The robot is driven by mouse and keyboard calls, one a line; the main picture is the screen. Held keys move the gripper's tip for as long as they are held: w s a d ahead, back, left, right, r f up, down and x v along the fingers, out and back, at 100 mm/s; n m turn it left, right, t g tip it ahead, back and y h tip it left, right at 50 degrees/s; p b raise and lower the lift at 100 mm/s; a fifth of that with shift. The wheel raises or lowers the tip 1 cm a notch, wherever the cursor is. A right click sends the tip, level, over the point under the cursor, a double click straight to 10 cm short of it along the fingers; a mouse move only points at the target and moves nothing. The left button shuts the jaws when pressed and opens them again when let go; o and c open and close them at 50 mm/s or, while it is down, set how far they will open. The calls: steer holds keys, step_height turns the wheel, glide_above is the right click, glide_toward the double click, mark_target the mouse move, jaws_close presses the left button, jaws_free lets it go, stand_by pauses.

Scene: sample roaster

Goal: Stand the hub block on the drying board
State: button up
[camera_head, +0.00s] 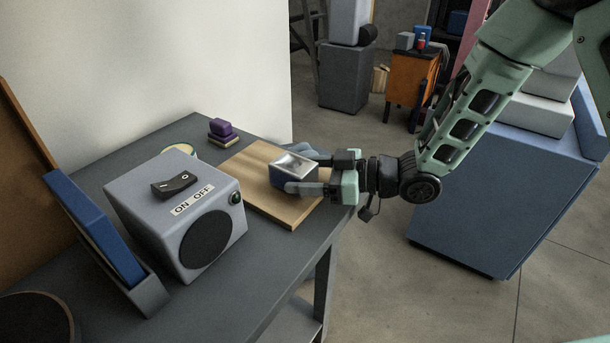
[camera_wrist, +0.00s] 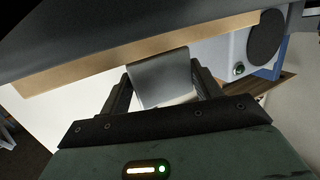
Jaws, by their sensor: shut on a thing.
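The hub block (camera_head: 293,168) is a dark blue block with a pale metallic, hollow-looking top. My gripper (camera_head: 297,171) is shut on it, one finger along each side. In the wrist view the block (camera_wrist: 160,80) is a grey shape between the two fingers. The drying board (camera_head: 246,172) is a light wooden board lying flat on the dark table. The block is over the board's right part and looks upright. In the wrist view the board's edge (camera_wrist: 90,68) runs behind the block. I cannot tell whether the block touches the board.
A grey box with an ON/OFF switch (camera_head: 180,215) stands left of the board, with a blue panel (camera_head: 95,225) beside it. Small purple and yellow blocks (camera_head: 221,130) lie behind the board. The table's right edge is close to the board. Bare board shows left of the block.

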steer(key=shift+f, duration=0.15)
steer(key=shift+f, duration=0.15)
steer(key=o, duration=1.4)
